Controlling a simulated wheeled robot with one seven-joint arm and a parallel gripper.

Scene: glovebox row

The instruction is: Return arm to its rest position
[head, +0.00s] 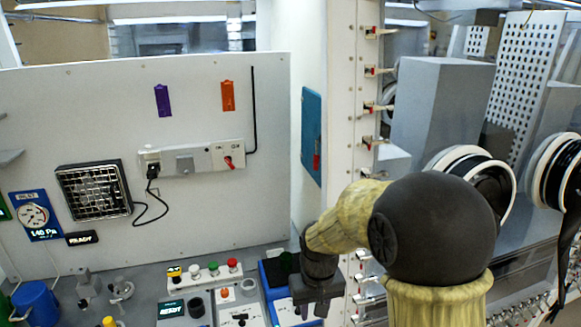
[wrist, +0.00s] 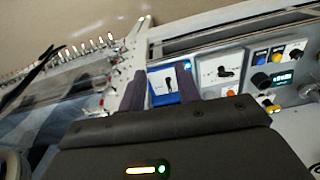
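My gripper (head: 313,309) hangs at the end of my bent arm in the lower middle of the head view, pointing down over the right end of the control panel. In the wrist view its two dark fingers (wrist: 161,84) stand apart with nothing between them, so it is open and empty. A blue-framed switch module (wrist: 170,86) shows beyond the gap. In the head view the blue module (head: 276,270) is partly hidden behind my gripper. I cannot tell the exact height of the fingertips above the panel.
The white upright post (head: 342,120) with red-tipped levers stands close beside my arm. Glovebox ports (head: 475,180) are at the right. A row of buttons (head: 213,270) lies left of my gripper. The white wall panel (head: 240,205) stands behind. Air above the panel looks free.

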